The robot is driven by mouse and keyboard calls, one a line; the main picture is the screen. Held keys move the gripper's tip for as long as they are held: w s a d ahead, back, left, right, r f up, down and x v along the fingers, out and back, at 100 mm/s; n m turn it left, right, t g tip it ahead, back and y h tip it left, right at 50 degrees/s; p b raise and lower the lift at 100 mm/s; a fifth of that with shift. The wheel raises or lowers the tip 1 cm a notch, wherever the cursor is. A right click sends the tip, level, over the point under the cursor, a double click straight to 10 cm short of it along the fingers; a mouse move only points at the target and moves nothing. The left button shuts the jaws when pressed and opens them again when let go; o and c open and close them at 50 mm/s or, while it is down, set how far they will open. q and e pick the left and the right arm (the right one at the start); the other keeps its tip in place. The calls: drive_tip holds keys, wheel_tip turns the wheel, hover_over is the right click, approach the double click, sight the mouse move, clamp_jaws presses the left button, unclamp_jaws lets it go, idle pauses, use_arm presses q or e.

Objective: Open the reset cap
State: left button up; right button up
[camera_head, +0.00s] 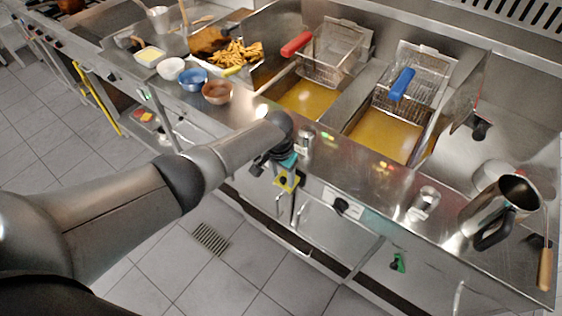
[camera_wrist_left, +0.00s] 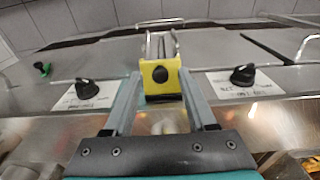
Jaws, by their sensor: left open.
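A yellow box with a round black button (camera_wrist_left: 160,74) is on the steel fryer front, between two black knobs. It also shows small in the head view (camera_head: 287,182), partly hidden by my gripper. I cannot clearly make out a separate cap over the button. My left gripper (camera_wrist_left: 161,88) is open, with one finger on each side of the yellow box in the wrist view. I cannot tell whether the fingers touch it. In the head view the left gripper (camera_head: 286,172) is at the fryer front, below the counter edge. My right gripper is not in view.
Black knobs (camera_wrist_left: 86,88) (camera_wrist_left: 243,74) flank the box. Fryer baskets with a red handle (camera_head: 296,44) and a blue handle (camera_head: 402,84) are above the oil. Bowls (camera_head: 193,79) stand left; a steel jug (camera_head: 497,208) stands right. The tiled floor (camera_head: 180,262) in front is clear.

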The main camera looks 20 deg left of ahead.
use_arm(q)
wheel_tip(320, 180, up, 15)
drive_tip(key=s+p, duration=0.1)
drive_tip(key=p, duration=0.2)
drive_tip(key=shift+s+a, duration=0.2)
drive_tip(key=shift+a, duration=0.1)
drive_tip(key=shift+f, duration=0.15)
drive_tip(key=s+a+f+n+b, duration=0.1)
drive_tip(key=s+f+b, duration=0.25)
drive_tip(key=f, duration=0.75)
drive_tip(key=s+a+f+b, duration=0.1)
drive_tip(key=s+f+b, duration=0.25)
drive_tip(key=f, duration=0.75)
drive_tip(key=s+a+f+n+b, duration=0.1)
drive_tip(key=s+f+b, duration=0.25)
drive_tip(key=f, duration=0.65)
drive_tip(key=s+f+b, duration=0.2)
drive_tip(key=s+f, duration=0.5)
drive_tip(key=s, duration=0.4)
drive_tip(key=s+a+f+b, duration=0.1)
drive_tip(key=s+f+b, duration=0.2)
drive_tip(key=s+f, duration=0.5)
drive_tip(key=s+a+f+b, duration=0.1)
drive_tip(key=s+f+b, duration=0.2)
drive_tip(key=s+f, duration=0.5)
drive_tip(key=s, duration=0.6)
drive_tip(key=shift+a, duration=0.2)
drive_tip(key=shift+w, duration=0.1)
drive_tip(key=shift+c, duration=0.6)
